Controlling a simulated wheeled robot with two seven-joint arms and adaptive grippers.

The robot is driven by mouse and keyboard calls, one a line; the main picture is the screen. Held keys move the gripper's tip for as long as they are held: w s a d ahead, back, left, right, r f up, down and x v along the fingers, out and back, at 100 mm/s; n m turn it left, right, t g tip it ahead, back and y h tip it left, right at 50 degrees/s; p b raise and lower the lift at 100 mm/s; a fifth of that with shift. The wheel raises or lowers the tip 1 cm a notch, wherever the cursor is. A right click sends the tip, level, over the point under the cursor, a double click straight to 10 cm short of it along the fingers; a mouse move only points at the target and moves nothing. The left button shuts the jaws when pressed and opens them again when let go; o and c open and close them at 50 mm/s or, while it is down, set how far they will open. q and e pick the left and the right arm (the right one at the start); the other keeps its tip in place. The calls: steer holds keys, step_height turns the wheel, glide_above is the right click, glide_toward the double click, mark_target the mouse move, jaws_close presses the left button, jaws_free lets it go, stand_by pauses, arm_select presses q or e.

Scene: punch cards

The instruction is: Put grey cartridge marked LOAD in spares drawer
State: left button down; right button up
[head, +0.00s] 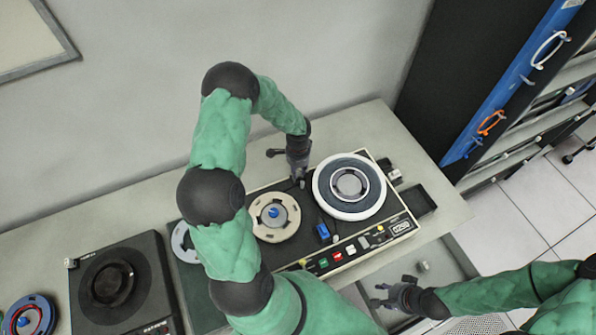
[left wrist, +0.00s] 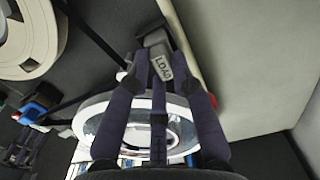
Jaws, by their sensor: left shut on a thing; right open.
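The grey cartridge marked LOAD (left wrist: 162,66) shows between the fingers of my left gripper (left wrist: 160,80) in the left wrist view, its label facing the camera. In the head view my left gripper (head: 300,181) is shut over the tape machine, just left of the large white-rimmed reel; the cartridge is mostly hidden there. A pulled-out drawer (head: 452,262), apparently the spares drawer, is below the desk's front edge, with a small grey cylinder (head: 422,266) inside. My right gripper (head: 384,296) is open and empty by the drawer's left part.
The large reel (head: 349,186) and a cream reel (head: 273,216) sit on the machine (head: 330,240), with a small blue block (head: 323,232) between. A dark tray (head: 420,201) is at its right. A black unit (head: 122,283) stands left. Racks stand at the far right.

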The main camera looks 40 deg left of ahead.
mark_target(298, 171)
arm_select(q)
steer(key=shift+a+r+p, duration=0.1)
steer(key=shift+r+p, duration=1.75)
steer(key=shift+r, duration=1.05)
